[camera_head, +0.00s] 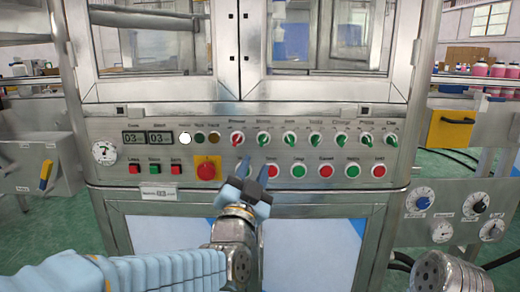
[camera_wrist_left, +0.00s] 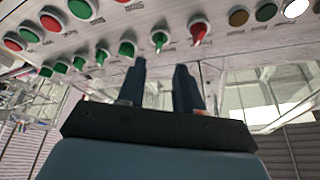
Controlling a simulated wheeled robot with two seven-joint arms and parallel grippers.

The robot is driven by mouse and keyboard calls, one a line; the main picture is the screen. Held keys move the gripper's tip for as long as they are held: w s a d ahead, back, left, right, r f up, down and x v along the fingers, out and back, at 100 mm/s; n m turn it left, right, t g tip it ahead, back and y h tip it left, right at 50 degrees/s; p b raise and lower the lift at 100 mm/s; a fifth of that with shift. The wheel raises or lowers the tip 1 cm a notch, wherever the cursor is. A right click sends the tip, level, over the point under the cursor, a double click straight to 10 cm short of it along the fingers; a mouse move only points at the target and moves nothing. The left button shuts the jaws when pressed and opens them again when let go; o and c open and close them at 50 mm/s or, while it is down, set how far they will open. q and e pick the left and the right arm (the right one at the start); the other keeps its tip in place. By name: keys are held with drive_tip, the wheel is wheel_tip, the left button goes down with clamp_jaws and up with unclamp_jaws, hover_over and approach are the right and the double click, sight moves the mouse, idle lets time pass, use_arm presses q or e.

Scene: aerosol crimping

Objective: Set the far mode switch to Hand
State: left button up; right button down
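A row of small rotary selector switches runs along the upper part of the steel control panel (camera_head: 130,200). The leftmost has a red handle (camera_head: 237,139); the others have green handles, from the first green switch (camera_head: 263,139) to the rightmost one (camera_head: 391,140). Their labels are too small to read, so I cannot tell which is the far mode switch. My left gripper (camera_head: 254,168) is below the left end of this row, fingers apart and empty. In the left wrist view its fingertips (camera_wrist_left: 160,68) point toward the red switch (camera_wrist_left: 198,32) and first green switch (camera_wrist_left: 160,40). My right gripper is not visible.
Below the row are round red and green push buttons (camera_head: 299,171). To the left are a red emergency stop (camera_head: 206,171) on yellow, lamps, two displays and a gauge (camera_head: 104,152). Glazed doors stand above. A side box with knobs (camera_head: 423,203) is at right.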

sight(263, 144)
use_arm(q)
drive_tip(key=x, duration=0.8)
drive_tip(key=shift+w, duration=0.1)
clamp_jaws()
